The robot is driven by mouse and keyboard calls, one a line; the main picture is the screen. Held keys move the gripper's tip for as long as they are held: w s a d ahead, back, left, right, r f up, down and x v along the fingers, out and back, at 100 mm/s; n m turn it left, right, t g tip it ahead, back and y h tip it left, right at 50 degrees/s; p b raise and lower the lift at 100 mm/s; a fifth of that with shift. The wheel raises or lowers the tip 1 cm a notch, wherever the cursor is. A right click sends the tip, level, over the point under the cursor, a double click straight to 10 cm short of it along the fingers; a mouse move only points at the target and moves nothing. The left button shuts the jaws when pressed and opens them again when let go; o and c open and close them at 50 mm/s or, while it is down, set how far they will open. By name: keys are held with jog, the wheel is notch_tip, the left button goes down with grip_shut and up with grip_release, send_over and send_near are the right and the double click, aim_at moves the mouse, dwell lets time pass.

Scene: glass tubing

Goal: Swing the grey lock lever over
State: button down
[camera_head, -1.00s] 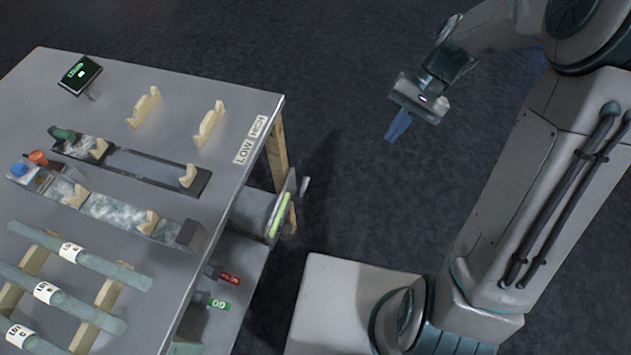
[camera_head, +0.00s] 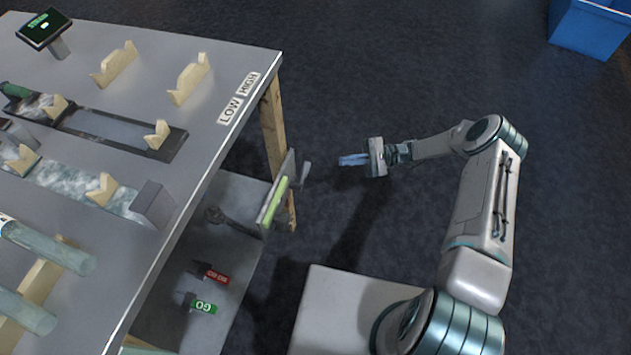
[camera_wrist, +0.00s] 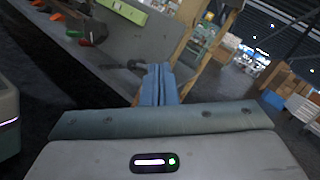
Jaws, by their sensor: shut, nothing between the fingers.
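A grey lever (camera_head: 304,174) stands out from the right face of an upright panel at the table's right end. The panel carries a light green strip (camera_head: 273,202). My gripper (camera_head: 340,160) is to the right of the lever, with blue fingers shut and pointing left at it. A gap of floor shows between fingertips and lever, so they look apart. In the wrist view my shut fingers (camera_wrist: 158,68) point towards a dark bar-like part (camera_wrist: 125,66) below the green strip (camera_wrist: 130,11). I cannot tell whether that part is the lever.
The table (camera_head: 205,165) has a wooden leg (camera_head: 273,125) behind the panel. A red tag (camera_head: 216,276) and a green GO tag (camera_head: 204,307) are on the lower shelf. Glass tubes and wooden rests are on top. Open floor lies right of the panel; a blue bin (camera_head: 590,28) is far right.

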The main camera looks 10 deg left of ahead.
notch_tip(320, 180, down, 15)
jog(key=m+t+y+b, duration=0.4)
jog(key=m+t+y, duration=0.1)
jog(key=y, duration=0.1)
jog(key=shift+s+d+m+t+y, duration=0.2)
jog(key=shift+s+m+t+y, duration=0.1)
jog(key=shift+t+y, duration=0.1)
jog(key=s+d+r+x, duration=0.1)
jog(key=r+x, duration=0.1)
jog(key=x, duration=1.1)
jog(key=shift+d, duration=0.25)
